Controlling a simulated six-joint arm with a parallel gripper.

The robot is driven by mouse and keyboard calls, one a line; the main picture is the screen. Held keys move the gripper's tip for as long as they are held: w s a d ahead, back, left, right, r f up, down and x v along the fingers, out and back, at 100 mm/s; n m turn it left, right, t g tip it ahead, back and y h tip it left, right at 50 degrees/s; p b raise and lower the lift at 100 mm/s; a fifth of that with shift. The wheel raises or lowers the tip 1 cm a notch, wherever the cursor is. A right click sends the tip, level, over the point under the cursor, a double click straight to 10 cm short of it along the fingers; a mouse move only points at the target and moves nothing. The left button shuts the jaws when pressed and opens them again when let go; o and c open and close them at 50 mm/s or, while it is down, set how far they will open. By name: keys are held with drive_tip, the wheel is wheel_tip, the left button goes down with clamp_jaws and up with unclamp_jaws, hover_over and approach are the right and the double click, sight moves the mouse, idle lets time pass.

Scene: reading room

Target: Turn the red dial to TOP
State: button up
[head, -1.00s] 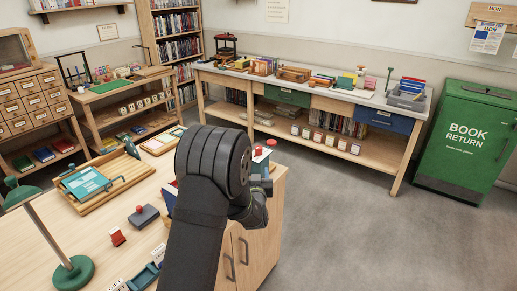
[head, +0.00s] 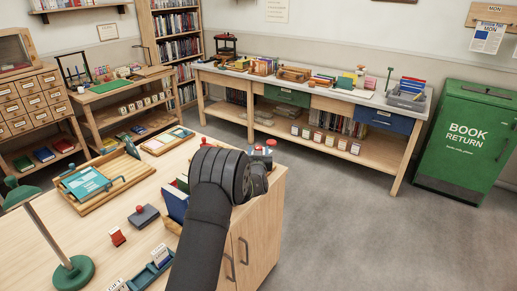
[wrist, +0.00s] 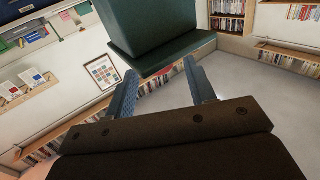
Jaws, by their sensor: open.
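A small red knob, which looks like the red dial (head: 271,143), shows at the far right corner of the wooden cabinet top, just beyond my wrist. Its markings cannot be read. My gripper is mostly hidden behind my wrist in the head view. In the wrist view my gripper (wrist: 160,92) is open, with its two blue-grey fingers apart and nothing clearly held between them. A dark green block (wrist: 155,30) stands just beyond the fingertips there. A sliver of red (wrist: 165,71) shows under its edge; I cannot tell whether that is the dial.
Open floor (head: 340,230) lies to the right, before the green book return bin (head: 465,140).

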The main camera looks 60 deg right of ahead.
sight(258, 149)
drive_tip(key=shift+x, duration=1.55)
drive_tip(key=c, duration=0.9)
